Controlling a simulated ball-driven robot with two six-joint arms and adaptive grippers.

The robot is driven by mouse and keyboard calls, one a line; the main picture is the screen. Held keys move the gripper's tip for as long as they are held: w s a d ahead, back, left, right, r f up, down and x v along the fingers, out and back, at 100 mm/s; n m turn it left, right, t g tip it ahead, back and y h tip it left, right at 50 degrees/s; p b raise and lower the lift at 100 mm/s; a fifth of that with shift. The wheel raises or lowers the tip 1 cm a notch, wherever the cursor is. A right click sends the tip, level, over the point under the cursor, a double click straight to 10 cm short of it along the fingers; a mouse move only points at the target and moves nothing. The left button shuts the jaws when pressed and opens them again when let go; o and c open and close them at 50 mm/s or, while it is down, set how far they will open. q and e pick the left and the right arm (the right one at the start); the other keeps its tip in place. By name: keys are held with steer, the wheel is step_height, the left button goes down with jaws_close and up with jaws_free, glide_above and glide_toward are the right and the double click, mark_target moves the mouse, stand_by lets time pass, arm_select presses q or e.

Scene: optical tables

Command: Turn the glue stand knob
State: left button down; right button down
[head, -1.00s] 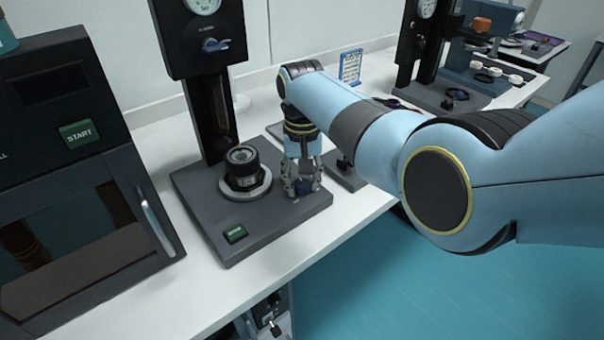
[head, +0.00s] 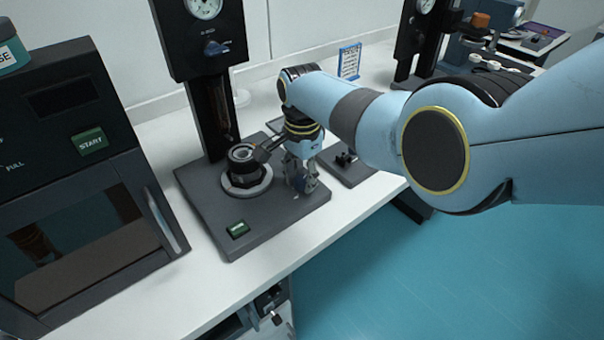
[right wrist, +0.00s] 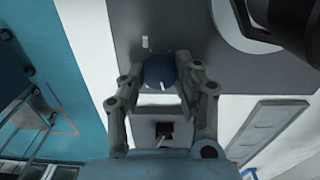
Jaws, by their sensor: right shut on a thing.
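The glue stand has a dark grey base (head: 205,222), a black column and a round gauge (head: 203,7) at the top. A dark blue round knob with a white mark shows in the right wrist view (right wrist: 158,73), on the grey base surface. My right gripper (head: 301,183) is at the right part of the base, pointing down. In the right wrist view its two fingers (right wrist: 158,82) are closed against opposite sides of the knob. In the head view the gripper mostly hides this knob. My left gripper is in neither view.
A black ringed holder (head: 245,170) stands on the base left of my right gripper. A green button (head: 238,229) is at the base's front. A dark machine with a START button (head: 90,141) stands left. A second stand (head: 403,45) is behind my arm.

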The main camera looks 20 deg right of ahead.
mark_target(302, 179)
steer(key=m, duration=0.4)
steer(key=shift+m, duration=0.3)
steer(key=shift+m+p, duration=0.4)
steer(key=shift+m, duration=1.5)
steer(key=c, duration=0.9)
jaws_free()
steer(key=shift+c, duration=0.2)
steer(key=shift+r, duration=0.1)
step_height(302, 179, up, 12)
